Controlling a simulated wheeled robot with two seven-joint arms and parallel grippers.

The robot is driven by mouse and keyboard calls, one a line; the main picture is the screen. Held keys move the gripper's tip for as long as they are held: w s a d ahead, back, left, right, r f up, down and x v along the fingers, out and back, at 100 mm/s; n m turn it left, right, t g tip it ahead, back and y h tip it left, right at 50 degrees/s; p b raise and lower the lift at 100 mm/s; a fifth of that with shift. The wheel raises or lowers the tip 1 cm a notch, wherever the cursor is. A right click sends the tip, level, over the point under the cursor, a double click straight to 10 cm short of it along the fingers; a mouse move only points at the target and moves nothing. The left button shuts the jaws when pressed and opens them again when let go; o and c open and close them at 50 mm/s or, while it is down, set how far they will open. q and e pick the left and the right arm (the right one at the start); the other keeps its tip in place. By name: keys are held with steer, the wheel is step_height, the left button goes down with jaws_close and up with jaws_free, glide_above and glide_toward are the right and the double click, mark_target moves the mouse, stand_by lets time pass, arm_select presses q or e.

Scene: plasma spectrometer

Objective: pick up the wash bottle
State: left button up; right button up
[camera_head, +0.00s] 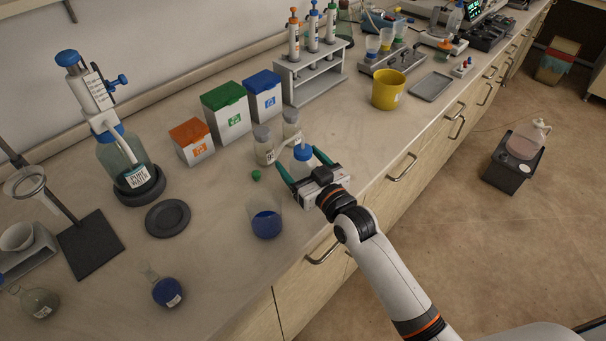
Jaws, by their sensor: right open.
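The wash bottle (302,153) appears to be the pale bottle with a blue cap near the front of the counter. It stands upright, and its lower part is hidden by my right gripper. My right gripper (303,164) comes from the front right with its two teal fingers apart, one on each side of the bottle. I cannot tell whether the fingers touch it. My left gripper is not in view.
A beaker of blue liquid (266,223) stands close in front of the gripper, on its left. Two grey-capped bottles (263,146) (291,124) stand just behind. A small green cap (256,175) lies at left. Coloured-lid boxes (227,112) and a pipette stand (312,72) are farther back.

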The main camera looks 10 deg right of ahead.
steer(key=shift+w+a, duration=0.25)
steer(key=shift+w, duration=0.3)
steer(key=shift+s, duration=0.1)
steer(key=c, duration=0.7)
steer(key=shift+c, duration=0.2)
